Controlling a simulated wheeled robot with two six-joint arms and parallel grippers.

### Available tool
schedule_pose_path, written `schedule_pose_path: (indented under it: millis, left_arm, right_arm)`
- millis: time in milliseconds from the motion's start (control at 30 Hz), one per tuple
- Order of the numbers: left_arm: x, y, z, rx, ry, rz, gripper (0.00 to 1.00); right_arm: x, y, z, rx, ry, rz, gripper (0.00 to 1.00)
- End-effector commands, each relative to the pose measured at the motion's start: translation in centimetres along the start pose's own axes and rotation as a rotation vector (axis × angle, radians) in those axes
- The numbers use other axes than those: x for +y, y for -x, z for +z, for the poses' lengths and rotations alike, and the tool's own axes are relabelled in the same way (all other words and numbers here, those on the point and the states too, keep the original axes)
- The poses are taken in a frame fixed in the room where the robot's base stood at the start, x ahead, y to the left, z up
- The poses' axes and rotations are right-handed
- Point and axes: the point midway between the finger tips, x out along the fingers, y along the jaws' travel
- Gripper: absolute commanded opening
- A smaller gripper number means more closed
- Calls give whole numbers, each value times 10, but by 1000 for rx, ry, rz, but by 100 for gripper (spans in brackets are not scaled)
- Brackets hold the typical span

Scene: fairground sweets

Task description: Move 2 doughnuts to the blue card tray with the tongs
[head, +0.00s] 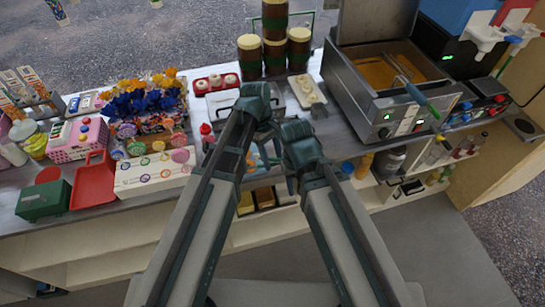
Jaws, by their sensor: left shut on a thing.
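My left gripper (258,98) is over the middle of the counter, seen from behind. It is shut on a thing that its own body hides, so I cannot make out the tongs. My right gripper (298,145) hangs nearer the counter's front edge, and its jaws are turned away from view. Pale round pieces that may be doughnuts (216,83) sit in a red tray left of my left gripper. More pale pieces lie on a white tray (318,105) to its right.
A fryer (392,90) with a green-handled tool stands at the right. Brown jars (274,55) stand behind my grippers.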

Motion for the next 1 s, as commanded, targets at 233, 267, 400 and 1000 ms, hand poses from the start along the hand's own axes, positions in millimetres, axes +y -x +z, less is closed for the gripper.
schedule_pose_path:
  millis: [233, 267, 400, 1000]
  left_arm:
    - [0, 26, 8, 0, 0, 0, 38]
    - [0, 30, 9, 0, 0, 0, 38]
    - [-1, 49, 14, 0, 0, 0, 38]
    - [-1, 66, 20, 0, 0, 0, 25]
  right_arm:
    - [3, 27, 2, 0, 0, 0, 50]
    - [3, 31, 2, 0, 0, 0, 50]
    - [5, 50, 3, 0, -5, -1, 50]
    - [6, 69, 4, 0, -11, -2, 50]
